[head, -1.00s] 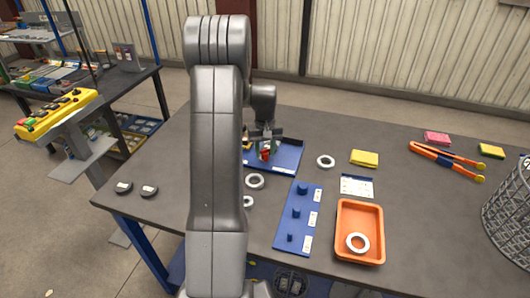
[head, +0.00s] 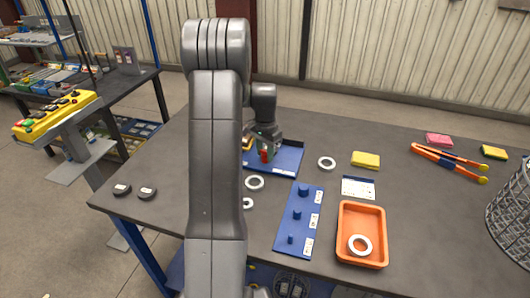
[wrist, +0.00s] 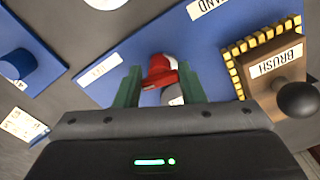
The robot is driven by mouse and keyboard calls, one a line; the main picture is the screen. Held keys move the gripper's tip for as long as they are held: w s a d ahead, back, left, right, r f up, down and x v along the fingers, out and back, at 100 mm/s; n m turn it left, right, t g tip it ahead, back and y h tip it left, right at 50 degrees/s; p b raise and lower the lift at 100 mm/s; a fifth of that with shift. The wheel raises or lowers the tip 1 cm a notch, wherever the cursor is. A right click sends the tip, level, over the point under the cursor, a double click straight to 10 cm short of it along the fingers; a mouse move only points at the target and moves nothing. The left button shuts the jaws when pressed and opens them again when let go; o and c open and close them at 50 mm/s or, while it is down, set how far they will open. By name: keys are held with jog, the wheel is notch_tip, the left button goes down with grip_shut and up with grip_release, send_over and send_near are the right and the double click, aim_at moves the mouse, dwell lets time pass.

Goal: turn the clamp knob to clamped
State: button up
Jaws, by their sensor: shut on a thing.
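The red clamp knob (wrist: 159,72) is between the two green fingers of my gripper (wrist: 160,88) in the wrist view, with a white and grey part beside it. My gripper is shut on it. The knob stands over a blue board (wrist: 112,60) with white labels. In the head view the red knob (head: 265,156) shows just below my gripper (head: 266,148), over the blue board at the back of the table. My arm hides part of the board there. I cannot read which setting the knob points to.
A brush (wrist: 276,75) on a wooden block lies close to the right of my fingers. A blue peg board (head: 298,225), an orange tray (head: 341,235) with a white ring, loose rings, a yellow block (head: 365,159) and orange tongs (head: 445,157) lie on the table.

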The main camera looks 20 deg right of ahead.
aim_at(265, 151)
jog(key=shift+m, duration=1.7)
jog(key=shift+r, duration=0.1)
jog(key=o, duration=0.7)
notch_tip(265, 151, up, 14)
jog(key=shift+f+b, duration=0.15)
jog(key=shift+b, duration=0.25)
jog(key=shift+f, duration=0.1)
